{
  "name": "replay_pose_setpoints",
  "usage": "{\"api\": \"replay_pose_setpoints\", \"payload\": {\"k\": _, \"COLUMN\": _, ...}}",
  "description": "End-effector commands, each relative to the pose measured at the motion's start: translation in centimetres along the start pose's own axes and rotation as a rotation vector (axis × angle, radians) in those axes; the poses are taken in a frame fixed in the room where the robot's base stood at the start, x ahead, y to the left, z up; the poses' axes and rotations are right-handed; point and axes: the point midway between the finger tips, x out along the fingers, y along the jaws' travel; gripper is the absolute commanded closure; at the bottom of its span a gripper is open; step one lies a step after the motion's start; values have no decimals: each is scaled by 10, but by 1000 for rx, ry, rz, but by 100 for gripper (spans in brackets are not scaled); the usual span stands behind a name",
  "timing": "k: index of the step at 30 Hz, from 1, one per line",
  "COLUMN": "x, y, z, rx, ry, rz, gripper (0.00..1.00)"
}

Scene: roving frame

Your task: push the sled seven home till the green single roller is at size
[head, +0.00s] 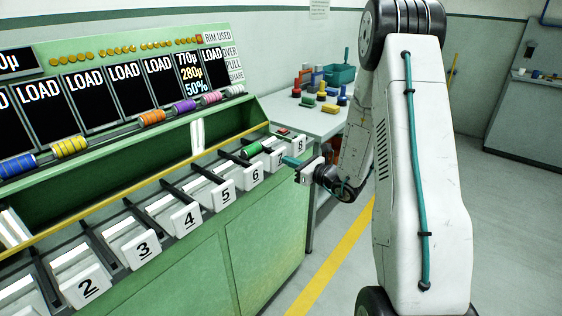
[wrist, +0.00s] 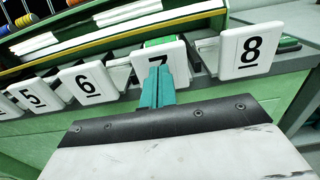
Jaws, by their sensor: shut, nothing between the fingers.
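Sled seven shows its white front plate marked 7 (head: 275,158), in the row of numbered sleds on the green bench. It also shows in the wrist view (wrist: 174,52). The green single roller (head: 252,149) lies just behind that plate, and its top edge shows over the plate in the wrist view (wrist: 161,41). My gripper (head: 290,161) is shut and empty, its teal fingertips in front of plate 7. In the wrist view the fingers (wrist: 157,88) cover the lower part of the 7; I cannot tell whether they touch it. A screen (head: 192,73) reads 770µ, 280µ and 50%.
Plate 8 (wrist: 250,50) stands close to the right, and plate 6 (wrist: 88,82) to the left. Other screens (head: 124,84) read LOAD. Coloured rollers (head: 151,118) lie on a rail above. A side table (head: 310,118) with coloured pieces stands behind.

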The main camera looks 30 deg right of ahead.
Motion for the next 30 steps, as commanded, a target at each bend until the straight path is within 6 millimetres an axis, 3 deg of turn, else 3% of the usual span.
{"api": "replay_pose_setpoints", "payload": {"k": 7, "x": 8, "y": 0, "z": 0, "rx": 0, "ry": 0, "rz": 1, "gripper": 100}}
{"api": "replay_pose_setpoints", "payload": {"k": 28, "x": 93, "y": 1, "z": 0, "rx": -2, "ry": -1, "rz": 3, "gripper": 100}}
{"api": "replay_pose_setpoints", "payload": {"k": 30, "x": 91, "y": 0, "z": 0, "rx": -1, "ry": 0, "rz": 0, "gripper": 100}}
